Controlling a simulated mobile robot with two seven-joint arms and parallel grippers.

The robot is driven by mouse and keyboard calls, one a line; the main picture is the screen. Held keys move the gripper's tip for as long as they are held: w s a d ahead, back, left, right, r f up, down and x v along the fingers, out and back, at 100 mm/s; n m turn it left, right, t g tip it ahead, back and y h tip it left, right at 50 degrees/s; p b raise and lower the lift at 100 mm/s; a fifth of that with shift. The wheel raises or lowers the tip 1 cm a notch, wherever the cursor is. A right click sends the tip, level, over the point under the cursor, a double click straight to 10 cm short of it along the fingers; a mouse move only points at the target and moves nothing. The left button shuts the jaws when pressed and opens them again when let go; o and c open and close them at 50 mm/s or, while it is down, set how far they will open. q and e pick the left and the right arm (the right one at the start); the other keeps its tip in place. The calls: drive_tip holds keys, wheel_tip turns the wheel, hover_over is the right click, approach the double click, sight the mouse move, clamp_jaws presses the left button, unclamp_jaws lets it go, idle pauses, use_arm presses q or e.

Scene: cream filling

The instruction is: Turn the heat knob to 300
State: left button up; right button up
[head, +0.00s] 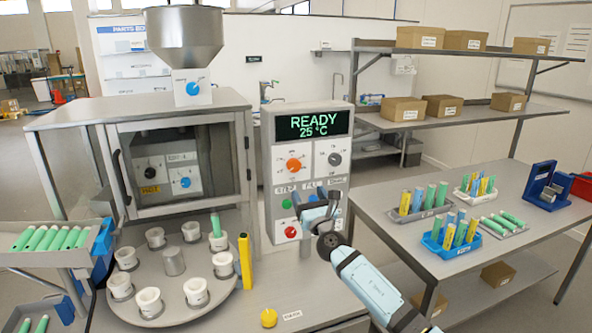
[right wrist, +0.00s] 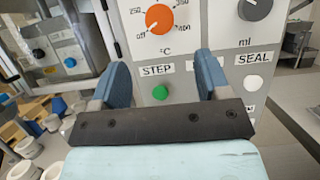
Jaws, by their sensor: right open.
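The orange heat knob (head: 294,165) is on the upper left of the control panel's front, under a display (head: 312,125) reading READY 25 °C. In the right wrist view the heat knob (right wrist: 159,18) is at the top, with a dial marked off, 250, 350 and 400 around it. Its white mark seems to point down-left, near off. My right gripper (head: 316,204) is open and empty in front of the panel, below the knob. In the wrist view its two blue fingers (right wrist: 163,75) stand apart, with the knob beyond and above them. My left gripper is not in view.
A grey knob (right wrist: 255,8) marked ml is right of the heat knob. A green STEP button (right wrist: 160,92) and a white SEAL button (right wrist: 252,83) are below. A turntable with white cups (head: 175,290) stands at left. A table with racks (head: 420,215) is at right.

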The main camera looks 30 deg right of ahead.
sight(295, 167)
drive_tip(key=x, duration=1.1)
drive_tip(key=shift+w, duration=0.15)
drive_tip(key=shift+c, duration=0.5)
drive_tip(key=c, duration=0.8)
drive_tip(key=shift+a, duration=0.1)
